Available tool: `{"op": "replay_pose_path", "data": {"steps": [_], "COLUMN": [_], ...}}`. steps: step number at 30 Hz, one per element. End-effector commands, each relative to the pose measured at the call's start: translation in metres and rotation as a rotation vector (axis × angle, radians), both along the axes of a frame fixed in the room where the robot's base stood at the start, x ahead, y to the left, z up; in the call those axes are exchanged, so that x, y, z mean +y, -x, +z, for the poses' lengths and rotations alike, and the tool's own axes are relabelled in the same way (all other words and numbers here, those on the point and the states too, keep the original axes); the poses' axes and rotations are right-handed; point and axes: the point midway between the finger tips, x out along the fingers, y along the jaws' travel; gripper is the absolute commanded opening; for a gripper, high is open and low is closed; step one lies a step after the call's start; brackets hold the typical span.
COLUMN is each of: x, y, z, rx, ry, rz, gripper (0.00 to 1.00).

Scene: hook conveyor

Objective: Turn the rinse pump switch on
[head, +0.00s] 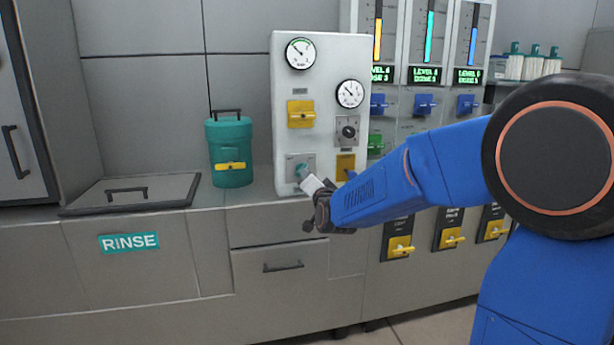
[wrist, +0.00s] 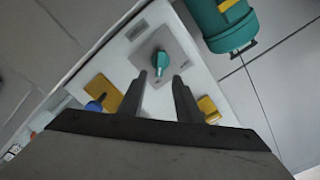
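A teal rotary knob (head: 301,169) sits on a grey plate low on the white control panel (head: 287,103). I take it for the rinse pump switch, but its label is too small to read. In the wrist view the knob (wrist: 160,62) points toward the gap between my fingers. My gripper (head: 314,186) is in front of the panel, close to the knob, and partly hidden by the wrist in the head view. In the wrist view my gripper (wrist: 160,80) is open and empty, its fingertips just short of the knob. Contact cannot be told.
Yellow switches (head: 301,114) (head: 345,165), a dark knob (head: 348,130) and two gauges (head: 300,53) share the panel. A teal canister (head: 231,150) stands to its left, by a lidded basin (head: 130,194) above a RINSE label (head: 129,242). Level columns and blue levers (head: 424,104) are at right.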

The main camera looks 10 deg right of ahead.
Motion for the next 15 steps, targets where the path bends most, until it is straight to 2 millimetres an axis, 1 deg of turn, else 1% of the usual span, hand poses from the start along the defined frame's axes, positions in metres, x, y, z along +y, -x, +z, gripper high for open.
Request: {"op": "replay_pose_path", "data": {"steps": [1,9,15], "x": [0.000,0.000,0.000], "y": [0.010,0.056,0.081], "z": [0.001,0.000,0.001], "rx": [-0.002,-0.001,-0.001], "ry": [-0.001,-0.001,-0.001], "rz": [0.001,0.001,0.001], "gripper": [0.31,0.31,0.31]}}
